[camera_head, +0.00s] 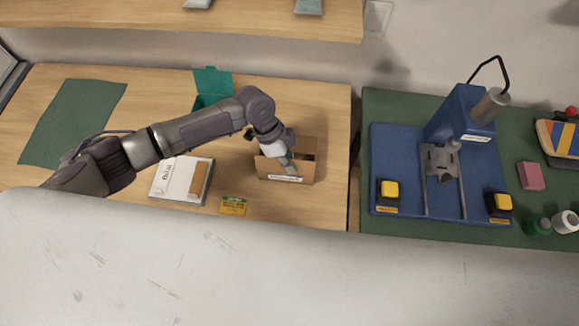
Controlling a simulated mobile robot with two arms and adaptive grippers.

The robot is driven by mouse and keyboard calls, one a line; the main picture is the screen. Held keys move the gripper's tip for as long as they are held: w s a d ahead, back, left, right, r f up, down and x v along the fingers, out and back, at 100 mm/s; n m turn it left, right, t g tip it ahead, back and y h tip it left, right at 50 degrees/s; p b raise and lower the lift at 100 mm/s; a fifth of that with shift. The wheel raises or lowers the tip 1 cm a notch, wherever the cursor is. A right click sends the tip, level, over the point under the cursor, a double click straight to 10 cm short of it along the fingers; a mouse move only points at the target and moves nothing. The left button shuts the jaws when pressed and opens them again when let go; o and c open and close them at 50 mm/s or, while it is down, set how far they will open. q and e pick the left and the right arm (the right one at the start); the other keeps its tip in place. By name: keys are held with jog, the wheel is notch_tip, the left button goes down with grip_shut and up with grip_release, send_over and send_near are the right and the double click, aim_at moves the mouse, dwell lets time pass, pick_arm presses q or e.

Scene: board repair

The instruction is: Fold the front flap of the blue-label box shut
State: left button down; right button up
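A small brown cardboard box (304,172) stands on the wooden table, with a pale label (285,178) low on its front; the label's blue is hard to make out. A flap (306,144) stands up at the box's back, and the top looks at least partly open. My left gripper (289,168) points down at the front of the box, over or against its front panel. Its fingers are small and partly merged with the box, so I cannot tell whether they are open or touching. It hides part of the box's left and top. My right gripper is not in view.
A white booklet or flat box (177,180) and a yellow packet (233,205) lie left of the box. A teal open box (212,80) stands behind my arm. A blue machine (459,118) stands on the green mat at right. A shelf (270,18) hangs above.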

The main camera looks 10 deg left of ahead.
pick_arm(q)
jog(key=shift+w+f+n+g+b, duration=0.1)
jog(key=shift+w+n+g+b, duration=0.15)
jog(key=shift+g+b, duration=0.45)
jog(key=shift+w+f+n+g+b, duration=0.1)
jog(key=shift+w+n+g+b, duration=0.1)
jog(key=shift+g+b, duration=0.5)
jog(key=c, duration=1.4)
grip_release()
jog(key=v, duration=1.2)
jog(key=shift+a, duration=0.1)
